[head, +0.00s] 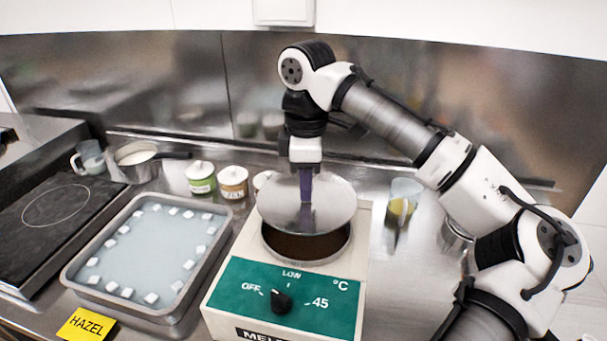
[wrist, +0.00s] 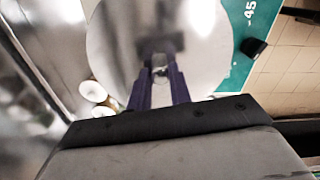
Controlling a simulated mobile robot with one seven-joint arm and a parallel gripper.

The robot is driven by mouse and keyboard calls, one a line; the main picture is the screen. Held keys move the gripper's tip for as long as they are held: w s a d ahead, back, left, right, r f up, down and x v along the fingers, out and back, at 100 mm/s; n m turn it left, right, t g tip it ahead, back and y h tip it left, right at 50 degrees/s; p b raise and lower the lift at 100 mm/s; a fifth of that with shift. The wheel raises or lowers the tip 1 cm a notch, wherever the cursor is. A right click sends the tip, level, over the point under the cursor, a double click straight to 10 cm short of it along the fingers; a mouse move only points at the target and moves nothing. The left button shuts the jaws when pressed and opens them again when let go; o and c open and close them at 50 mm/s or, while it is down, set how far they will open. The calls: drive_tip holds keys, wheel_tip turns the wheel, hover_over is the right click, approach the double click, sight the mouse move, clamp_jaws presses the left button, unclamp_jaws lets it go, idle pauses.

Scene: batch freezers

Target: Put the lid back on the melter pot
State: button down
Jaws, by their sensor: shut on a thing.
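The melter pot (head: 333,257) is sunk in a white box with a green front panel; dark brown contents show inside its metal rim. My gripper (head: 306,199) is above it, fingers pointing down, shut on the knob of the round metal lid (head: 335,205). The lid hangs above the pot and covers the back of the opening from view, while a front strip stays visible. In the wrist view the lid (wrist: 205,65) fills the area beyond my purple fingers (wrist: 160,75). The exact gap between lid and rim is hard to tell.
A tray (head: 70,275) with white cubes around its edge stands left of the melter. Small lidded jars (head: 233,182), a saucepan (head: 137,162) and a jug (head: 89,157) stand behind. A cup with yellow contents (head: 403,200) is at right. A black hob (head: 40,215) is far left.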

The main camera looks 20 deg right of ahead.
drive_tip(key=shift+f+b, duration=2.3)
drive_tip(key=shift+b, duration=0.2)
drive_tip(key=shift+f, duration=0.9)
drive_tip(key=shift+r+p, duration=0.1)
drive_tip(key=shift+p, duration=0.45)
drive_tip(key=shift+f+p, duration=0.25)
drive_tip(key=shift+p, duration=0.3)
idle(0.5)
drive_tip(key=c, duration=0.7)
unclamp_jaws()
drive_tip(key=shift+r+p, duration=3.55)
drive_tip(key=shift+p, duration=0.05)
